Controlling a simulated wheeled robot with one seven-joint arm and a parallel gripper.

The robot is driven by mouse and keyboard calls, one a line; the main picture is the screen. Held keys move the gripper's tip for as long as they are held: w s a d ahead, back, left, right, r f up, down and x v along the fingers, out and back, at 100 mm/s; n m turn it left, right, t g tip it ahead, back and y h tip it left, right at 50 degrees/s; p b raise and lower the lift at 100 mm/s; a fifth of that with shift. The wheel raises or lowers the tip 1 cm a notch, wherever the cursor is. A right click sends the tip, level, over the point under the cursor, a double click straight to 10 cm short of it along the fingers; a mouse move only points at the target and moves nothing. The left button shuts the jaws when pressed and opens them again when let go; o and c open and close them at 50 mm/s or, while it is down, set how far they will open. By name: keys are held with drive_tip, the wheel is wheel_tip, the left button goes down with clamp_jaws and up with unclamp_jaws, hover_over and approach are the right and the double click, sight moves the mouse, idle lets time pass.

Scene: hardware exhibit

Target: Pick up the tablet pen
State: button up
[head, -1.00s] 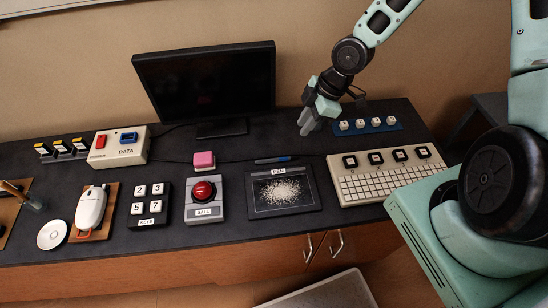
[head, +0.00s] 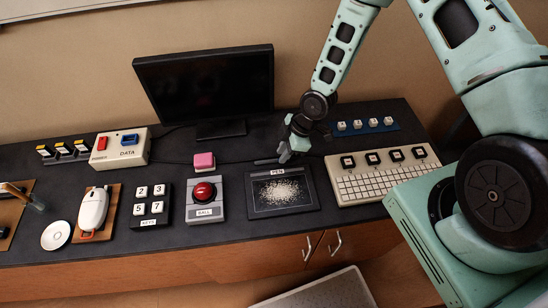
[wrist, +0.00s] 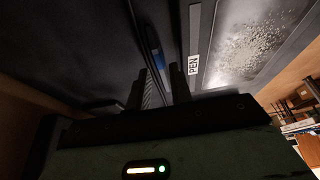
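The tablet pen is a thin dark pen with blue on it. In the head view its left end (head: 265,161) shows on the dark counter just behind the drawing tablet (head: 256,210); my gripper hides the rest. In the wrist view the pen (wrist: 156,52) runs lengthwise ahead of the gap between my fingertips, next to the tablet's edge with the "PEN" label. My gripper (head: 289,151) is low over the pen and tablet's back edge. In the wrist view its two fingers (wrist: 164,82) stand apart, with nothing clearly held. Whether they touch the pen is unclear.
A keyboard panel (head: 385,186) stands right of the tablet, with a blue strip of white keys (head: 364,130) behind it. A red ball button box (head: 206,209) and pink block (head: 204,160) are on the left. A monitor (head: 205,85) stands behind.

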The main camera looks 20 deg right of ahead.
drive_tip(key=shift+a+f, duration=0.25)
drive_tip(key=shift+f, duration=0.45)
drive_tip(key=shift+c, duration=0.3)
clamp_jaws()
